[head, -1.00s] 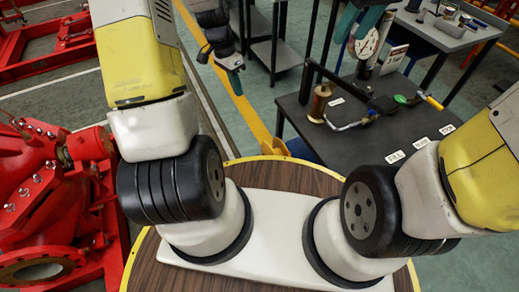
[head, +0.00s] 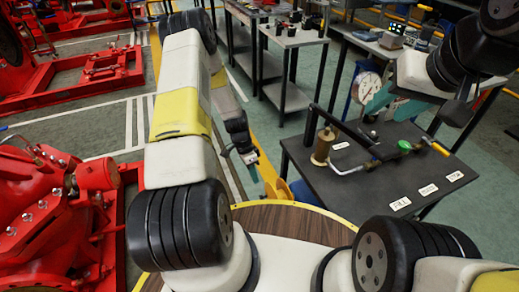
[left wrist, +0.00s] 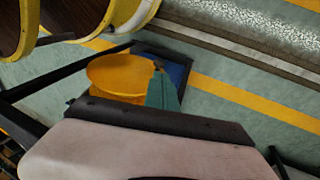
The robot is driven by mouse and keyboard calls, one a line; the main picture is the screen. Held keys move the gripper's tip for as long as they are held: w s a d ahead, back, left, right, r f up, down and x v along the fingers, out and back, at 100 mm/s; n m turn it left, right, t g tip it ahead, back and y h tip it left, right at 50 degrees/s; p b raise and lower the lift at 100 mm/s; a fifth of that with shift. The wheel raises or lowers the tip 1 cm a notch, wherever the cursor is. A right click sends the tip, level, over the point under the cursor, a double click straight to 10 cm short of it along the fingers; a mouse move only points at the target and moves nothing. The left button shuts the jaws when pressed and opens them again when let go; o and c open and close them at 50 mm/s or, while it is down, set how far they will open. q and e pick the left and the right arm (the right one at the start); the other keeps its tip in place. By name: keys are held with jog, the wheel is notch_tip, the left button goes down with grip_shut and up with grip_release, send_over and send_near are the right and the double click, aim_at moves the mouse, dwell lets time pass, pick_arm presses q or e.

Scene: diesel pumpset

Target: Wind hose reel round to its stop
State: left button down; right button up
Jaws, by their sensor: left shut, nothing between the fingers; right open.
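No hose reel can be made out with certainty. On the dark table (head: 420,190), a brass cylinder (head: 322,146) stands by a long black bar (head: 345,128). My right gripper (head: 389,106) is open above the table's back part, near a dial gauge (head: 366,86).
White labels (head: 400,204) lie along the table's front edge. Red pump machinery (head: 45,205) stands at left. Other benches (head: 292,38) are at the back. Green floor with a yellow line lies left of the table.

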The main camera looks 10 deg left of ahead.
pick_arm(q)
jog(key=x, duration=0.7)
jog(key=shift+f, duration=0.2)
